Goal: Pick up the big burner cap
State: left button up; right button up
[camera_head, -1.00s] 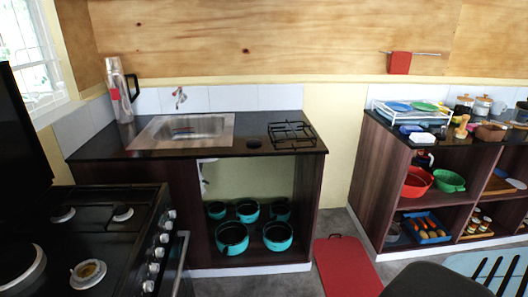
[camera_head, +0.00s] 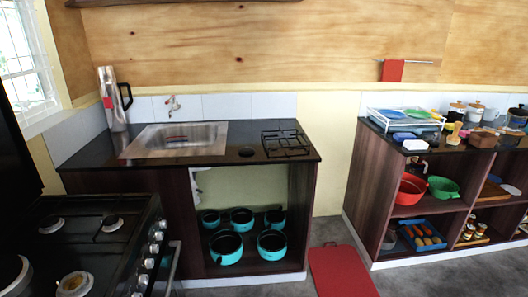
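A dark round disc (camera_head: 247,152) lies on the black counter, just left of a black pan grate (camera_head: 286,143); it may be the big burner cap, but I cannot be sure. The black stove (camera_head: 95,205) at the lower left has several burners. Its front burner (camera_head: 75,284) shows a pale ring with a brassy centre and no dark cap. A large dark round burner (camera_head: 10,272) is cut off by the left edge. The two back burners (camera_head: 112,223) have dark tops. Neither of my grippers is in view.
A steel sink (camera_head: 178,138) and a silver jug (camera_head: 112,100) are on the counter. Teal pots (camera_head: 225,247) stand below. A red board (camera_head: 342,272) lies on the floor before an open shelf (camera_head: 375,185) of kitchenware. Grey floor shows between stove and shelf.

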aim_at(246, 151)
jog(key=l+u, duration=0.1)
jog(key=u, duration=0.25)
jog(key=i+l+u, duration=0.1)
jog(key=u, duration=0.25)
jog(key=l+u, duration=0.1)
jog(key=u, duration=0.2)
jog(key=i+l+u, duration=0.1)
jog(key=l+u, duration=0.15)
jog(key=l, duration=0.2)
jog(key=l+u, duration=0.3)
jog(key=l, duration=0.15)
jog(key=l+u, duration=0.15)
jog(key=l, duration=0.8)
